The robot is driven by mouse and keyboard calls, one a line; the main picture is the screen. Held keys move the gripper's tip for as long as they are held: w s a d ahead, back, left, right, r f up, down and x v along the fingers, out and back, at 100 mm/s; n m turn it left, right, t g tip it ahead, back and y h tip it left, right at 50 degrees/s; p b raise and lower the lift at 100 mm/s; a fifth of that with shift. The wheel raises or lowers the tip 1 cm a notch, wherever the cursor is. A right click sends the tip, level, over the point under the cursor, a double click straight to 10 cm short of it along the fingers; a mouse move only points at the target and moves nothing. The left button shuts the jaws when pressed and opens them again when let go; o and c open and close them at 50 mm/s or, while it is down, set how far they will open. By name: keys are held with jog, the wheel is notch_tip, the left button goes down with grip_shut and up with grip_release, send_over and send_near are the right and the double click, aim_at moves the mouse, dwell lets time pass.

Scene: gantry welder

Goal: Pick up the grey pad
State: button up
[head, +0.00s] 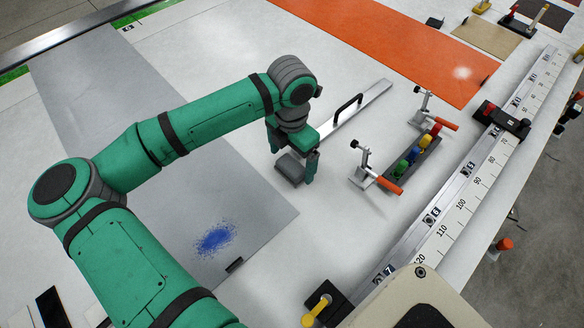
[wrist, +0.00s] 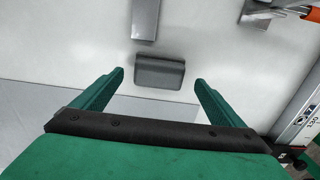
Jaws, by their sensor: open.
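The grey pad (head: 291,168) is a small dark grey block with rounded edges, lying on the white table beside the large grey sheet. In the wrist view the grey pad (wrist: 160,71) lies just beyond the fingertips, centred between them. My gripper (head: 296,160) is open with nothing between its fingers, right over the pad in the head view. In the wrist view my gripper (wrist: 159,78) has its two green fingers spread wider than the pad. The gripper hides part of the pad in the head view.
A steel bar with a black handle (head: 348,108) lies just beyond the pad; its end (wrist: 146,20) shows too. Toggle clamps (head: 364,165) and a rack of coloured pieces (head: 412,160) stand to the right. A grey sheet (head: 265,205) with blue powder (head: 214,238) lies nearby.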

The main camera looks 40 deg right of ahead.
aim_at(292, 165)
jog(key=shift+w+d+f, duration=0.1)
jog(key=shift+f, duration=1.65)
jog(key=c, duration=1.2)
jog(key=shift+o, duration=0.2)
jog(key=shift+r, duration=0.15)
jog(key=shift+r, duration=0.6)
jog(key=s+d+r, duration=0.5)
jog(key=s+r, duration=0.6)
jog(key=s, duration=0.2)
jog(key=shift+r, duration=0.3)
jog(key=shift+o, duration=0.7)
